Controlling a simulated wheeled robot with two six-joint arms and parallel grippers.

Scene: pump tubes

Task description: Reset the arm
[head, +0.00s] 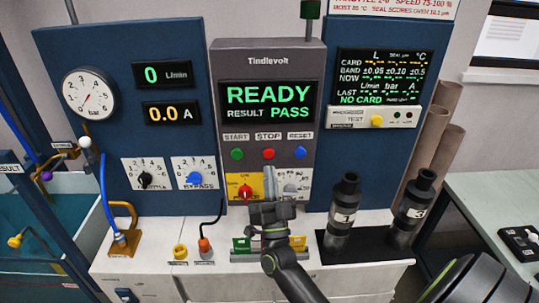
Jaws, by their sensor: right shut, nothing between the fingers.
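My right gripper (269,176) is in front of the lower part of the grey Tindlevolt control panel (268,62). Its fingers are together and empty, pointing up between the red knob (245,191) and the grey dial (290,188). They cover part of the plates there; I cannot tell whether they touch the panel. My right arm comes up from the bottom of the view. The panel screen (268,101) reads READY, RESULT PASS. The green start button (237,153), red stop button (268,153) and blue reset button (299,153) are above the fingers. My left gripper is not in view.
Two dark cylinders marked 1 (343,215) and 3 (411,212) stand on a black mat to the right. A blue tube (104,190) rises from an orange stand at left. A water tank (50,215) is far left.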

